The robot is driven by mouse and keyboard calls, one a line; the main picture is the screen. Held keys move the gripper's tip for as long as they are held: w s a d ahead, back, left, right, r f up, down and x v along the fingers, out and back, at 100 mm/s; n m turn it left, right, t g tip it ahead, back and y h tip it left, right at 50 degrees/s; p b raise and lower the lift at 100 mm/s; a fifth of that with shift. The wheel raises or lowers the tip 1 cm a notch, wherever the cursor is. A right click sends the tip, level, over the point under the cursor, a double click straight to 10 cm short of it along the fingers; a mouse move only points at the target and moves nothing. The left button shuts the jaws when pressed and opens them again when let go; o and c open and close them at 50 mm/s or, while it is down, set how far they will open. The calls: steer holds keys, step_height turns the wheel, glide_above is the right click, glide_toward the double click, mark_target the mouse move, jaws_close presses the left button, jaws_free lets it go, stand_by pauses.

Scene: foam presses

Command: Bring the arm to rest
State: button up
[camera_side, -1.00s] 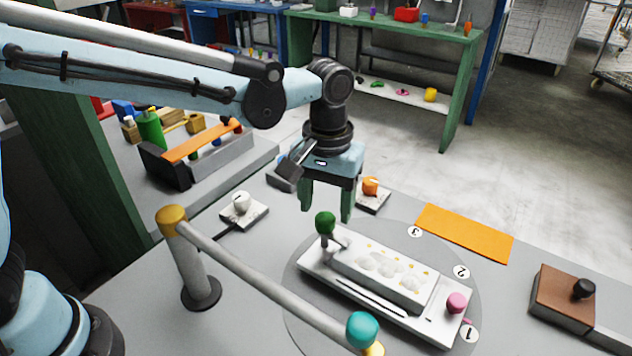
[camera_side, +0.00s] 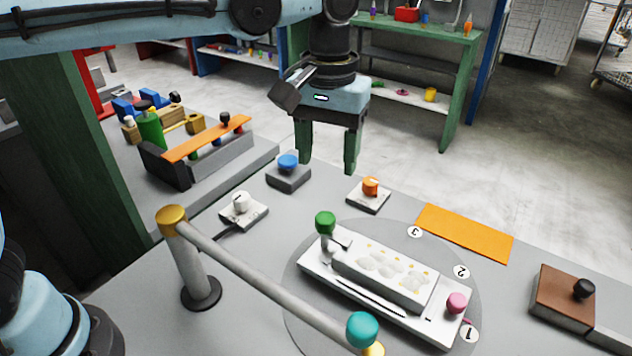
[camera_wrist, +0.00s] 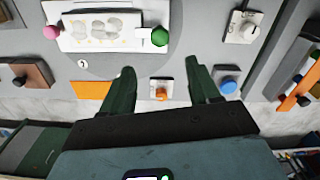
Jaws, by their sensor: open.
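My gripper (camera_side: 327,158) is open and empty, fingers pointing down, in the air above the back of the grey table. In the wrist view its two dark green fingers (camera_wrist: 163,84) stand apart with the orange button (camera_wrist: 161,94) showing between them. In the side view the orange button (camera_side: 370,187) sits on a small white base to the right below the fingers, and a blue button (camera_side: 288,162) sits to the left. The white press plate (camera_side: 385,283), with a green knob (camera_side: 325,222) and a pink knob (camera_side: 457,302), lies on a round grey disc in front.
A grey rail post (camera_side: 193,265) with a gold cap and a teal-ended bar stands at the front. A white dial (camera_side: 241,203), an orange mat (camera_side: 464,232) and a brown box (camera_side: 562,296) lie on the table. A rack with an orange bar (camera_side: 207,138) stands at left.

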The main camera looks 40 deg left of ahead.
steer(key=s+a+f+m+t, duration=0.1)
steer(key=s+a+f+t, duration=0.2)
steer(key=a, duration=0.6)
steer(key=s+a+f+m+t, duration=0.1)
steer(key=s+a+f+t, duration=0.2)
steer(key=s+a, duration=0.4)
steer(key=shift+s+a+f+t, duration=0.2)
steer(key=shift+a+t, duration=0.4)
steer(key=shift+a, duration=0.65)
